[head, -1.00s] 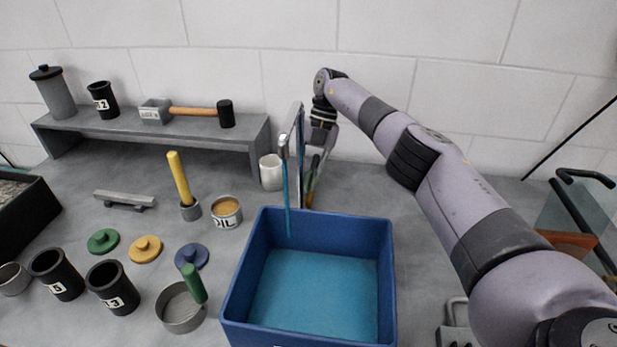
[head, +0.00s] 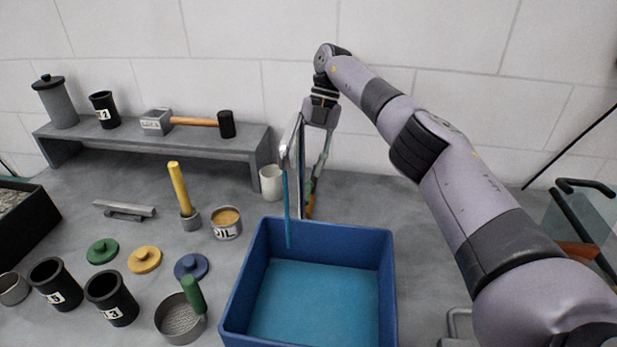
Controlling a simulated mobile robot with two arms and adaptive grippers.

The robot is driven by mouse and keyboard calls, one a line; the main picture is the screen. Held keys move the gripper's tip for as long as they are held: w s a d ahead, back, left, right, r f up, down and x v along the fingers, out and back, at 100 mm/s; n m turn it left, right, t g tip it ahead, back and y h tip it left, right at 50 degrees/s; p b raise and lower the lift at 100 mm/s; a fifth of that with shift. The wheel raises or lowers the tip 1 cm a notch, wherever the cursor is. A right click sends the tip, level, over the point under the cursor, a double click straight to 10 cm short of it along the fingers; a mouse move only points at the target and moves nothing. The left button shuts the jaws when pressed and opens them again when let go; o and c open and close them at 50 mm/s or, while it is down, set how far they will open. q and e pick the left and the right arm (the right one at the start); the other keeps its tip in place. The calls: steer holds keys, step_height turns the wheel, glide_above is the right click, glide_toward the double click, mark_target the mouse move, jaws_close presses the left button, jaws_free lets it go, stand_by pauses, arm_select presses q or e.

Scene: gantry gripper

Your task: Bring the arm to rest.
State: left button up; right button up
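My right arm comes in from the right and reaches over the counter to the back wall. Its wrist bends down, and my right gripper (head: 311,200) hangs behind and beside the tall metal tap (head: 293,150), above the back edge of the blue basin (head: 388,275). The tap and its post partly hide the fingers, so I cannot tell whether they are open or shut. I see no object clearly held in them. My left gripper is not in view.
Blue water runs from the tap into the basin. A white cup (head: 271,183) stands close left of the tap. An oil tin (head: 227,223), a pestle (head: 180,190), lids and black pots fill the left. A grey shelf (head: 200,143) holds a mallet (head: 195,122).

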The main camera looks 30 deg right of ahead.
steer(key=shift+r, duration=1.05)
